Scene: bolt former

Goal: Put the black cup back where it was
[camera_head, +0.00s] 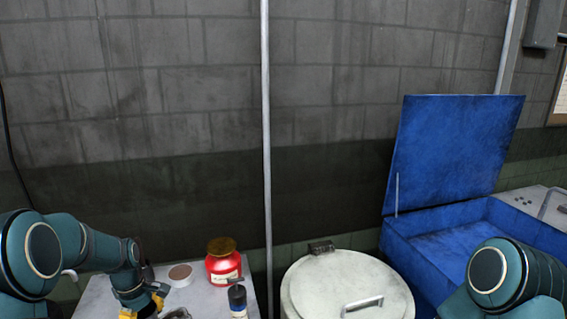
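I cannot pick out the black cup with certainty. A small dark upright container (238,299) with a pale and blue lower part stands near the right edge of the grey table (97,301). It may be a bottle. My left gripper (158,308) reaches over the table from the left, to the left of that container, with yellow parts showing. A dark grey shape at its tip is cut off by the bottom edge, so I cannot tell what it is or whether the fingers are closed. My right arm shows at the lower right, and its gripper is out of view.
A pale lidded drum (345,283) stands to the right. An open blue chest (437,240) is beyond it. A vertical pipe (266,150) runs behind.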

